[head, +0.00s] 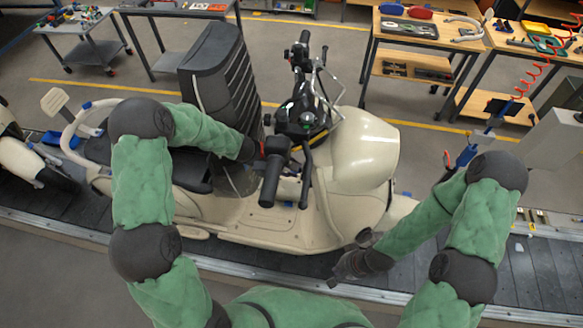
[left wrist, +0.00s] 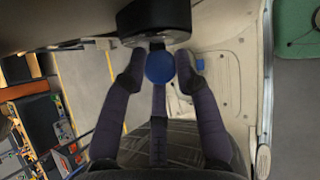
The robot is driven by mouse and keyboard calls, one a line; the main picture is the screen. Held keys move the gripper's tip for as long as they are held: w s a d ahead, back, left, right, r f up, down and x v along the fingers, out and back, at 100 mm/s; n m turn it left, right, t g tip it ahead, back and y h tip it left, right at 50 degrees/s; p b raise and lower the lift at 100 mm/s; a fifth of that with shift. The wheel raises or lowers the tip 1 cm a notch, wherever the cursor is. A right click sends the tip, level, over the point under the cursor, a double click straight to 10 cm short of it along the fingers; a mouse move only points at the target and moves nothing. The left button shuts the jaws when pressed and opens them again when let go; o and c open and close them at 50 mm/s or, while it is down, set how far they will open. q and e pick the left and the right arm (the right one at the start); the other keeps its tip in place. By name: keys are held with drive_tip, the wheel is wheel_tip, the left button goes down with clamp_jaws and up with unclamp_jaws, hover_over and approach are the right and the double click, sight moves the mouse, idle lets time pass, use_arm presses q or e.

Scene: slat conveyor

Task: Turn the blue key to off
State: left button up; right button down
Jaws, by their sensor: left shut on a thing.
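The blue key (left wrist: 160,66) shows in the left wrist view as a round blue head under a dark housing (left wrist: 153,20). My left gripper (left wrist: 161,72) has a finger on each side of it and is shut on it. In the head view the cream scooter (head: 360,155) stands on the conveyor. My left gripper reaches in behind the handlebar there, and its fingers and the key are hidden. My right gripper (head: 348,270) is low in front of the scooter's footboard, at the conveyor's near edge, apart from the scooter; whether its fingers are parted is unclear.
The handlebar with its black grip (head: 272,172) stands close to my left forearm. A ribbed black box (head: 220,85) stands behind that arm. The slat conveyor (head: 510,270) runs across the front.

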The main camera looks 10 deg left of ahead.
use_arm(q)
drive_tip(key=shift+w+n+g, duration=0.1)
drive_tip(key=shift+n+g, duration=0.2)
drive_tip(key=shift+g, duration=0.5)
drive_tip(key=shift+w+n+g, duration=0.1)
drive_tip(key=shift+n+g, duration=0.2)
drive_tip(key=o, duration=1)
drive_tip(key=shift+o, duration=0.2)
drive_tip(key=shift+r, duration=0.1)
